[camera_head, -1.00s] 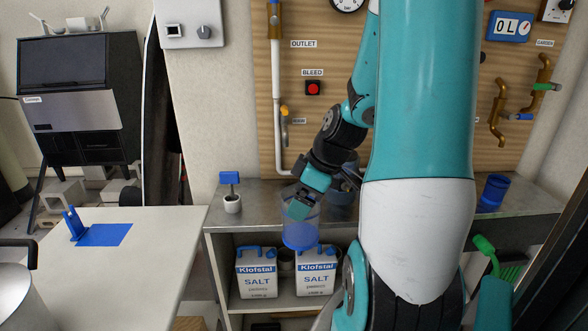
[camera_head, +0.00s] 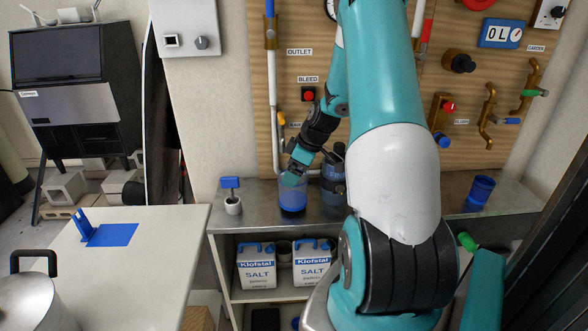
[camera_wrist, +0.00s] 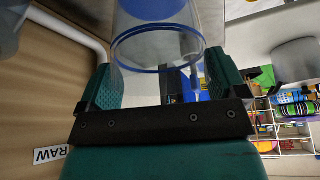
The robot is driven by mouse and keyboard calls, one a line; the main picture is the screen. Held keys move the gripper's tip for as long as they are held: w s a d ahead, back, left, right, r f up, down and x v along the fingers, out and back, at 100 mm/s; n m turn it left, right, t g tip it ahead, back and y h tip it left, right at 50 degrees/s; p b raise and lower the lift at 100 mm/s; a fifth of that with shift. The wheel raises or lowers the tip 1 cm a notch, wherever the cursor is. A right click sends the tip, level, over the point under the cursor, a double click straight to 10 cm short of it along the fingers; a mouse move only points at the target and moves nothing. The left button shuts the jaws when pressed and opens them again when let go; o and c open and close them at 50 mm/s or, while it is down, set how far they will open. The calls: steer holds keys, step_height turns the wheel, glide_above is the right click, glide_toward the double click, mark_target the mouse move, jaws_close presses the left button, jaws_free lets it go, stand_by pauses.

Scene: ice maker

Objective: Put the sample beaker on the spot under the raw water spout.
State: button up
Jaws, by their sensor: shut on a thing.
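The sample beaker (camera_head: 293,197) is clear with a blue base. My gripper (camera_head: 294,174) is shut on its upper part and holds it nearly upright over the counter, below and in front of the raw water spout. I cannot tell whether its base touches the counter. In the wrist view the beaker (camera_wrist: 160,35), with a blue rim line, is between the two teal fingers (camera_wrist: 160,72). The raw water spout is a small brass tap (camera_head: 281,122) with a yellow handle on the wooden panel. Its label is mostly covered by my arm. The spot under it is not clearly visible.
A blue cup (camera_head: 481,189) is far right. Salt boxes (camera_head: 256,265) are on the shelf below.

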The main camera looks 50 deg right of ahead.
steer(key=shift+w+d+f+p, duration=0.3)
steer(key=shift+w+d+f, duration=0.2)
steer(key=shift+d, duration=0.1)
steer(key=shift+f, duration=0.25)
steer(key=shift+f, duration=0.25)
steer(key=o, duration=0.9)
steer(key=shift+r, duration=0.1)
steer(key=shift+o, duration=0.2)
steer(key=b+v, duration=0.1)
steer(key=v, duration=1.1)
steer(key=shift+r, duration=0.2)
